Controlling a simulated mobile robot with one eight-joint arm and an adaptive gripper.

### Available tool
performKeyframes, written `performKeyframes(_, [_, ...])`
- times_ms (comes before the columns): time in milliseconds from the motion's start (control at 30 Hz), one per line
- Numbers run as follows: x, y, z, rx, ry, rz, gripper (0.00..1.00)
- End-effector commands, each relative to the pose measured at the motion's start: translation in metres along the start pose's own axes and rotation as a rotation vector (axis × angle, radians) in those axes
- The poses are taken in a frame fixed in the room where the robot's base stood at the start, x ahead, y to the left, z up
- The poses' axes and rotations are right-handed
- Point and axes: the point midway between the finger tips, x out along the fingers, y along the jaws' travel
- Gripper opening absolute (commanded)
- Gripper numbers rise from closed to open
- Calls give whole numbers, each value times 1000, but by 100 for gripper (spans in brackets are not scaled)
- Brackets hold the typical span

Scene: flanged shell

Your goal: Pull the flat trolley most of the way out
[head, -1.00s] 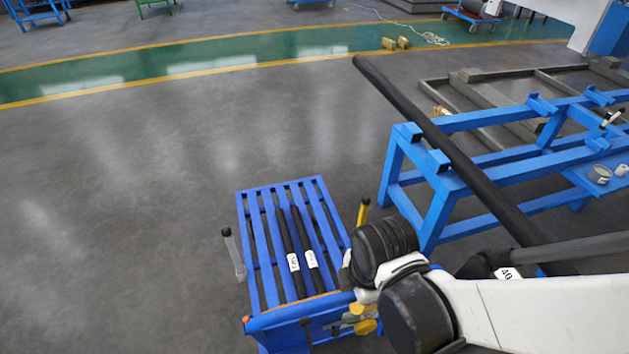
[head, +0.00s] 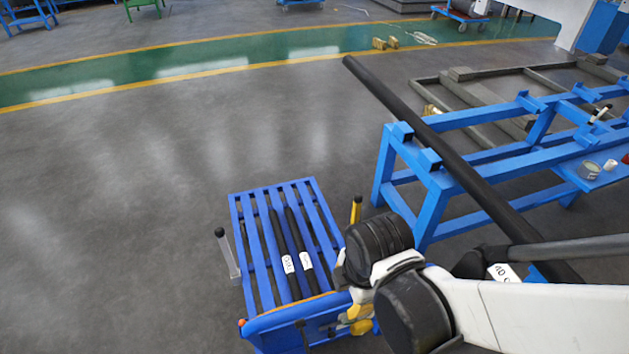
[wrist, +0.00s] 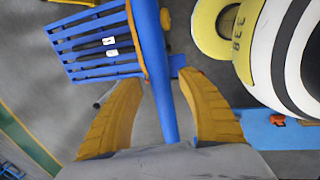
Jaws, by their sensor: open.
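The flat trolley (head: 238,250) is a low blue slatted cart at the lower middle of the head view. Two dark rods with white labels lie on it. Its blue handle bar (head: 290,312) crosses the near end, with an orange tip at the left. My gripper (head: 357,318) is at the bar's right part, partly hidden by my arm. In the wrist view, my yellow fingers (wrist: 160,88) are open on either side of the blue bar (wrist: 150,50), with gaps visible. The slatted deck (wrist: 75,45) shows at the upper left there.
A blue bench (head: 440,205) carrying a long black tube (head: 410,110) stands close right of the trolley. Upright posts stand beside the trolley, a clear-and-black one (head: 228,255) left and a yellow one (head: 356,210) right. Open grey floor lies to the left and beyond.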

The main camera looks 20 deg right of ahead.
Motion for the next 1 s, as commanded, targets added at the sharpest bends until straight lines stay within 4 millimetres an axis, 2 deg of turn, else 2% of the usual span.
performKeyframes(267, [-30,-1,0,0,0,0,46])
performKeyframes(700, [-92,-1,0,0,0,-1,46])
performKeyframes(1000, [-111,-1,0,0,0,-1,46])
